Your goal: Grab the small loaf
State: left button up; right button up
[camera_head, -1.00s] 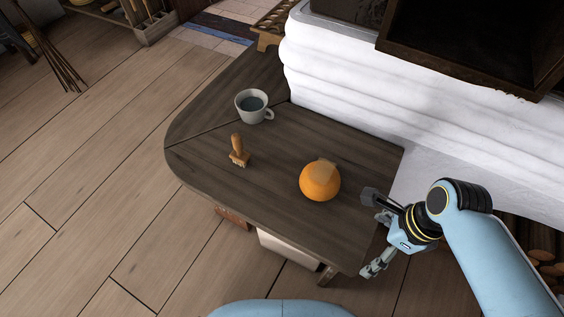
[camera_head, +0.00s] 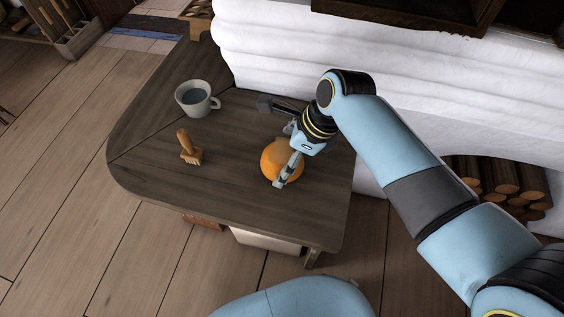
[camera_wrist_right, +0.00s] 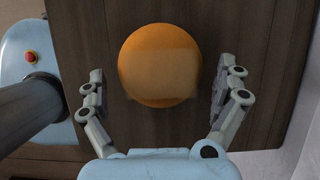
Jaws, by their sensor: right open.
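The small loaf (camera_head: 271,163) is a round orange-brown bun on the dark wooden bench. My right gripper (camera_head: 276,146) is at the loaf, with one finger in front of it and the other behind it in the head view. In the right wrist view the loaf (camera_wrist_right: 160,65) lies between the tips of the two spread fingers, with gaps on both sides. The right gripper (camera_wrist_right: 157,88) is open and holds nothing. The arm and one finger hide part of the loaf in the head view. My left gripper is not in view.
On the bench (camera_head: 225,205), a grey mug (camera_head: 196,98) with dark liquid and a small wooden brush (camera_head: 188,148) stand left of the loaf. The white stove wall (camera_head: 270,50) rises behind. Firewood (camera_head: 500,178) lies in a niche at the right.

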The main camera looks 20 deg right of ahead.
jog(key=shift+x, duration=1)
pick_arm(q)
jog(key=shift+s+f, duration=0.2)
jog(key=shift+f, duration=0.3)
pick_arm(e)
jog(key=shift+c, duration=0.4)
jog(key=c, duration=1.1)
jog(key=shift+r, duration=0.1)
